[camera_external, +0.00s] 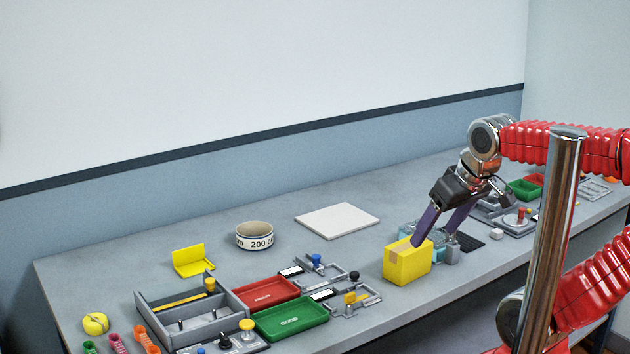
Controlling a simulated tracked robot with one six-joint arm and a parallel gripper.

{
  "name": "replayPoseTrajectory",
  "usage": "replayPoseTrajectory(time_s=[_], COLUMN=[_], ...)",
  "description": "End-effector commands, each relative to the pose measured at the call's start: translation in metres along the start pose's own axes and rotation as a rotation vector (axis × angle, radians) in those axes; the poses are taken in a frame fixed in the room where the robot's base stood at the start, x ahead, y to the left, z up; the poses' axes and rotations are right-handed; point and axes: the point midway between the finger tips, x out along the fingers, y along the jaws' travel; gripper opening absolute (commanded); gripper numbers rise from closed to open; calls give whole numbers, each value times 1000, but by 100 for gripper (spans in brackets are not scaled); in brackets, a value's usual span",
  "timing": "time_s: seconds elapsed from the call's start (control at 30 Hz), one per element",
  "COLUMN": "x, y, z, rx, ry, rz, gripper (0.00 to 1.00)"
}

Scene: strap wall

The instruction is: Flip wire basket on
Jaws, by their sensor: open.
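I cannot make out a clear wire basket in the external view. My gripper (433,239) has two purple fingers pointing down, and they stand apart. The left fingertip is at the top of a yellow box (407,265) in this view; I cannot tell whether it touches. The right finger is over a pale blue translucent item (440,240) just behind the box, which is partly hidden by the box and fingers. Nothing is visibly held between the fingers.
Left of the box are grey metal fixtures (352,300), a red tray (268,291), a green tray (291,319) and a grey divided box (190,318). A white plate (337,220) and a round bowl (254,236) lie behind. The bench's back strip is mostly clear.

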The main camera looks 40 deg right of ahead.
Motion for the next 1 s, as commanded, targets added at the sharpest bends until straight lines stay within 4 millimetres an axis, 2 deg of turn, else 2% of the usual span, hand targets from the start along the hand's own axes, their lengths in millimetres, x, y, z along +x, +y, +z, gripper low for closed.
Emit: replayPoseTrajectory(time_s=[0.03,0.27,0.9,1.0], x=[3,20,39,42], y=[3,23,100,114], z=[1,-1,-67,-77], rx=[11,71,212,222], ry=[-11,-77,-215,-237], rz=[6,34,96,101], gripper=[66,49,4,0])
